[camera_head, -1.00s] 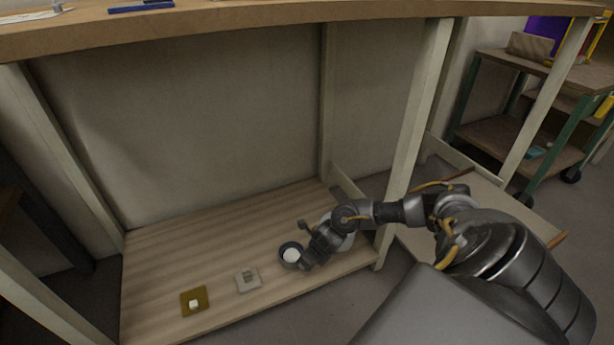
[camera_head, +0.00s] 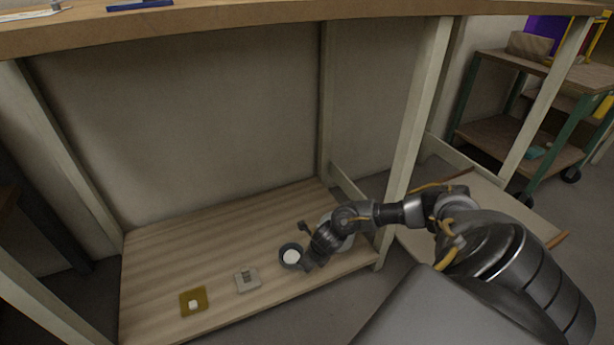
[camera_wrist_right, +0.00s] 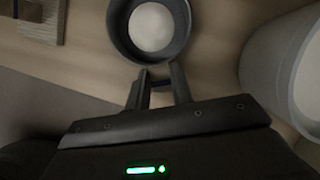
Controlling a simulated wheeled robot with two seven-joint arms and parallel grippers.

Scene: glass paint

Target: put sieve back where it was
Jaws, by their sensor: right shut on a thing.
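The sieve (camera_head: 291,256) is a small round dark-rimmed bowl with a pale inside. It is at the lower shelf (camera_head: 215,245), toward its right part. In the right wrist view the sieve (camera_wrist_right: 151,28) is just beyond my fingertips, its near edge at the jaws. My right gripper (camera_head: 306,262) reaches in from the right and is shut on the sieve's near side; its two fingers (camera_wrist_right: 158,80) show close together in the wrist view. I cannot tell whether the sieve touches the shelf. My left gripper is not in view.
A grey square piece (camera_head: 247,279) and a yellow square plate with a white block (camera_head: 193,301) lie left of the sieve. A table post (camera_head: 413,140) stands close to my right arm. The tabletop (camera_head: 300,18) overhangs the shelf. The shelf's back left is clear.

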